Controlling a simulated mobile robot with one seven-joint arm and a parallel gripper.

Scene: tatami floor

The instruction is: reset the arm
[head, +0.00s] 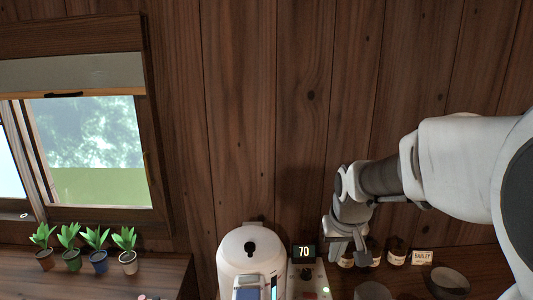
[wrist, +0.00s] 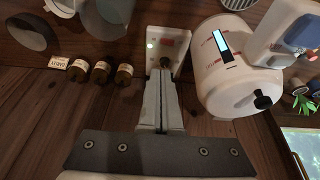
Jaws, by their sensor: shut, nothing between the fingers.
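My gripper (head: 362,260) hangs at the end of my white and grey arm in the head view, right of centre, in front of the plank wall. Its fingers are closed together with nothing between them. In the wrist view the closed fingers (wrist: 166,72) point toward a small white panel (wrist: 178,48) with a green light. In the head view this panel (head: 296,280) carries a display reading 70 and a dark knob. The fingers appear beside it; I cannot tell whether they touch it.
A white rounded machine (head: 250,245) stands left of the panel. Small brown jars (head: 397,250), a BARLEY card (head: 423,257) and a grey bowl (head: 450,280) are at right. Several potted plants (head: 97,262) line the counter under the window (head: 85,145). The upper wall area is clear.

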